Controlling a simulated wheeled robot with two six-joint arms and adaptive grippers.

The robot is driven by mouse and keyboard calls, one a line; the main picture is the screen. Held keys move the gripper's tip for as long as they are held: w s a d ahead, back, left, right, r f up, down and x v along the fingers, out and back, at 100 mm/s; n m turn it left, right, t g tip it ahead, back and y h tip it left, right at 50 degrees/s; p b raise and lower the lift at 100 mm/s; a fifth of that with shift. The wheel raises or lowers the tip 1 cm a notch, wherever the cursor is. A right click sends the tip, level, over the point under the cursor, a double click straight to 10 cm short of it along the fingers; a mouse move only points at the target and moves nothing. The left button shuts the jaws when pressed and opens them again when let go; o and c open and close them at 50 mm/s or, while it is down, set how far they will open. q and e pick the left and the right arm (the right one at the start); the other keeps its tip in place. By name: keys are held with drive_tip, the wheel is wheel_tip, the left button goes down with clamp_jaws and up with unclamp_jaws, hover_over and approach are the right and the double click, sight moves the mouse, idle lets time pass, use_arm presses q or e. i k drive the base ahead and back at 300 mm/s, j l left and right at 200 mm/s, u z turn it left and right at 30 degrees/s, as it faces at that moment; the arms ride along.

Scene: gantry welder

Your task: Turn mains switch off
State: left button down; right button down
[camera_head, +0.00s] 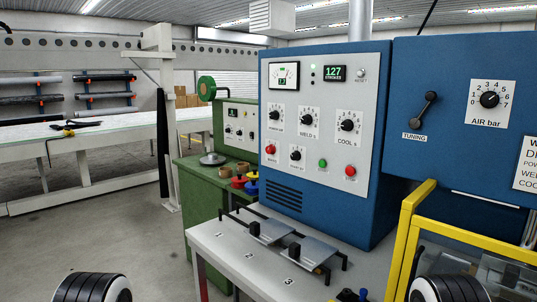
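The blue welder control cabinet (320,140) stands in the middle, its light grey panel facing me. A black rotary knob (296,155) sits low on the panel, between a red button (270,149) and a green button (323,163). The label under this knob is too small to read surely, so I cannot tell if it is the mains switch. Three larger dial knobs sit above, two of them marked WELD s (306,120) and COOL s (348,125). Neither gripper is in view; only parts of my arms show at the bottom edge.
A grey table (215,243) with black-handled plates stands before the cabinet. A yellow guard frame (408,240) stands at right, below a blue box with a TUNING lever (424,106) and an AIR bar dial (489,100). A green bench (200,200) stands left. The floor at left is clear.

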sight(271, 149)
drive_tip(key=i+j+z, duration=0.3)
drive_tip(key=j, duration=0.35)
drive_tip(key=i+j+z, duration=0.1)
drive_tip(key=j, duration=0.3)
drive_tip(key=i, duration=0.1)
